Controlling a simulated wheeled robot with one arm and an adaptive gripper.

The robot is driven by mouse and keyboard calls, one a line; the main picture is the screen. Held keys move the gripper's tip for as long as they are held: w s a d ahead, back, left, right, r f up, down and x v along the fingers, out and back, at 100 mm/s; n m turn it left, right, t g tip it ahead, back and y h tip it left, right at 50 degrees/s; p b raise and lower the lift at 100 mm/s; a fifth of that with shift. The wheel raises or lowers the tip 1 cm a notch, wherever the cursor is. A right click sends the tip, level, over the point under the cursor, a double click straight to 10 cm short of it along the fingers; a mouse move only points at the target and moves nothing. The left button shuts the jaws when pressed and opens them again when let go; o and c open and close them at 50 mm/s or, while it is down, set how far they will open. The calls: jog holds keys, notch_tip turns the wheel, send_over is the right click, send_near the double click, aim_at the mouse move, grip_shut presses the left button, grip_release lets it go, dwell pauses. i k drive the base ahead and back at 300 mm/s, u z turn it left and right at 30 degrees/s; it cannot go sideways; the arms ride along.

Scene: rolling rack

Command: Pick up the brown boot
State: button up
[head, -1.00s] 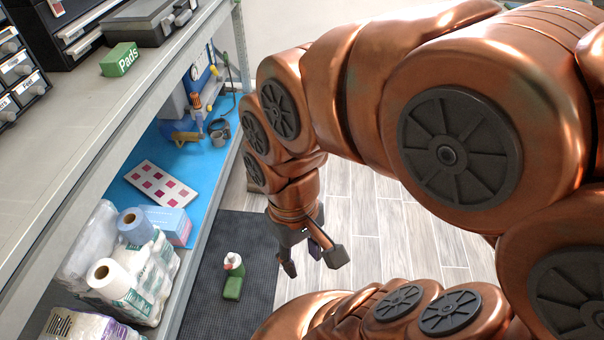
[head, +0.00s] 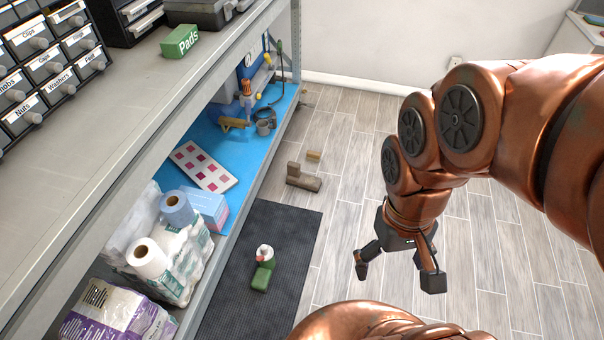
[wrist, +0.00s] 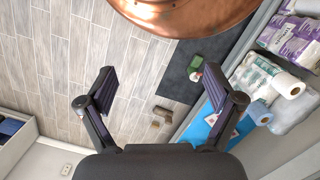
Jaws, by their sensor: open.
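A brown L-shaped thing (head: 305,183), which looks like the boot, lies on the wood floor beyond the dark mat in the head view. It is small there, so I cannot make out details. A brown shape (wrist: 162,112) shows small between my fingers in the wrist view. My gripper (head: 397,277) hangs open and empty above the floor, to the right of the brown thing and nearer the camera. Its two spread fingers also show in the wrist view (wrist: 158,73).
A small tan block (head: 314,156) lies just behind the brown thing. A green and white bottle (head: 262,275) is on the dark mat (head: 290,222). The shelf rack (head: 270,165) with paper rolls and tools runs along the left. Open floor lies around my gripper.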

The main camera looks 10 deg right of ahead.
aim_at(294, 176)
jog(key=z, duration=0.05)
jog(key=k, duration=0.5)
jog(key=z, duration=0.8)
jog(key=i, duration=2.55)
jog(key=u, duration=2.65)
